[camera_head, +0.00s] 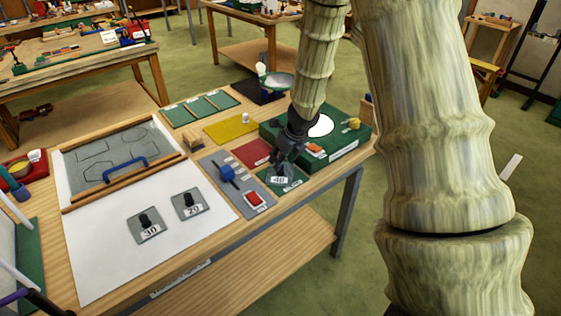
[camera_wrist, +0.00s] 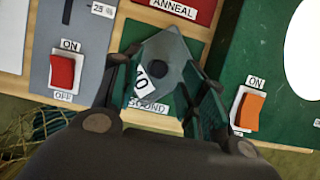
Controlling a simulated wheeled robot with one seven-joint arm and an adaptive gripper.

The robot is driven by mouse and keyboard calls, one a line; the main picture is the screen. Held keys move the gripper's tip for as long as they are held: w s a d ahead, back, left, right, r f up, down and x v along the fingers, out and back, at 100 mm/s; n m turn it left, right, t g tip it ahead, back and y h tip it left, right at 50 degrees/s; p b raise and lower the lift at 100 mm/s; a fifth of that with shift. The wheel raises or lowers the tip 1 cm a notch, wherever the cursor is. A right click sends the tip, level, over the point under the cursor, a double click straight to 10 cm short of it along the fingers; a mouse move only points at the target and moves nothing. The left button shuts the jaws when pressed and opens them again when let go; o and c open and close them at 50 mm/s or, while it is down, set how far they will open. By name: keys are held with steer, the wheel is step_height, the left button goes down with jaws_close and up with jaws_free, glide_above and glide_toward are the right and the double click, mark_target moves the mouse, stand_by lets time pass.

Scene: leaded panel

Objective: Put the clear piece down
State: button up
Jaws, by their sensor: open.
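A grey, slightly see-through plate (camera_wrist: 165,62) with a dark round knob and a white number tag lies turned like a diamond on a green mat (camera_wrist: 192,40) in the wrist view; it looks like the clear piece. In the head view the same plate (camera_head: 279,180), tagged 40, shows under my gripper (camera_head: 286,158). In the wrist view my gripper (camera_wrist: 165,90) is open, its fingers on either side of the plate. Whether a finger touches it, I cannot tell. Part of the mat's label, ending in "SOUND", is hidden.
Plates tagged 30 (camera_head: 146,226) and 20 (camera_head: 189,204) lie on a white sheet (camera_head: 105,255). A grey outlined board (camera_head: 85,150) with a blue handle lies behind. A red switch (camera_wrist: 62,72) and an orange switch (camera_wrist: 248,112) flank the mat. A red ANNEAL mat (camera_head: 252,153) lies behind.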

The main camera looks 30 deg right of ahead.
steer(key=v, duration=0.7)
steer(key=shift+r, duration=0.25)
